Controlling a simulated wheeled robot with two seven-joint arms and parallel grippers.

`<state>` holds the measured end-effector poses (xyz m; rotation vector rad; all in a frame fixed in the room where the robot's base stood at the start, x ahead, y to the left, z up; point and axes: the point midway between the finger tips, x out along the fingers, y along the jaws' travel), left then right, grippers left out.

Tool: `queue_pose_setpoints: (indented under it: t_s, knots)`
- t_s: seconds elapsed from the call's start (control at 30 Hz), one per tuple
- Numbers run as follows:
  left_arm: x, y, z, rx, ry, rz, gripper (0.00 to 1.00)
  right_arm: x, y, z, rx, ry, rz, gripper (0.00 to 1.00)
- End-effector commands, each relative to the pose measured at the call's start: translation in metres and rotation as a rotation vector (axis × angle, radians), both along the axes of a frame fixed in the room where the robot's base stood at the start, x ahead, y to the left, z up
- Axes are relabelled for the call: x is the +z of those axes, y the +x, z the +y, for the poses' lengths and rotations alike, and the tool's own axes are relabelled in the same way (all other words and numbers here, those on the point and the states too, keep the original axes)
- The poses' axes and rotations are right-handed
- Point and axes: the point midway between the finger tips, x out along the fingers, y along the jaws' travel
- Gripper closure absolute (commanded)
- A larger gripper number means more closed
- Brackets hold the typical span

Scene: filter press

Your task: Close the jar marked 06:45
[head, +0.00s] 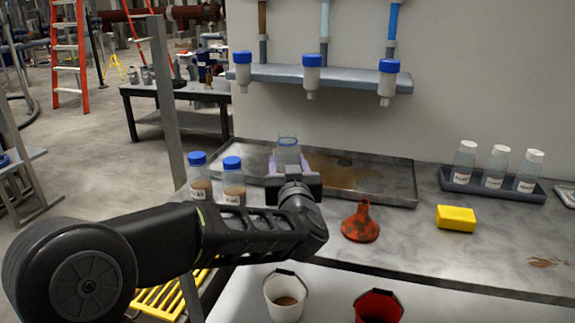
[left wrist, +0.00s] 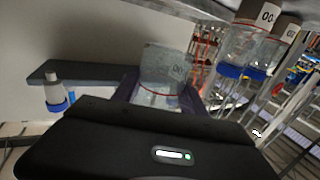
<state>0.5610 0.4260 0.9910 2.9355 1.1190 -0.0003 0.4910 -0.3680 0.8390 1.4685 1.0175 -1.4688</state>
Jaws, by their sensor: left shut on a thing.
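My left gripper (head: 289,165) is shut on a clear jar (head: 287,143) at the metal tray's near edge. The jar's top shows no blue cap in the head view. Two jars with blue caps and brown contents, a left one (head: 199,178) and a right one (head: 233,182), stand upright on the bench left of the gripper. Their labels are too small to read in the head view. I cannot tell which jar is marked 06:45. My right gripper is not in view.
A shallow stained metal tray (head: 395,184) lies behind the gripper. A red funnel (head: 361,222) and yellow block (head: 455,218) are to the right. Several white-capped bottles stand in a dark rack (head: 455,186). Above, a wall shelf (head: 345,79) carries hanging blue-capped bottles. Buckets stand below the bench.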

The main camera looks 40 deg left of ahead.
Motion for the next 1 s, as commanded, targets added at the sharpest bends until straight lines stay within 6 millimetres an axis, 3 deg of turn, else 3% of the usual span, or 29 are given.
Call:
queue_pose_setpoints:
  t_s: [0.4,1.0]
  knots:
    - [0.0002,0.0000,0.0000,0.000,0.000,0.000,0.99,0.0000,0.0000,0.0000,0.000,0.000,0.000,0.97]
    - [0.0002,0.0000,0.0000,0.000,0.000,0.000,1.00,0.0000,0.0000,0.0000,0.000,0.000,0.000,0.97]
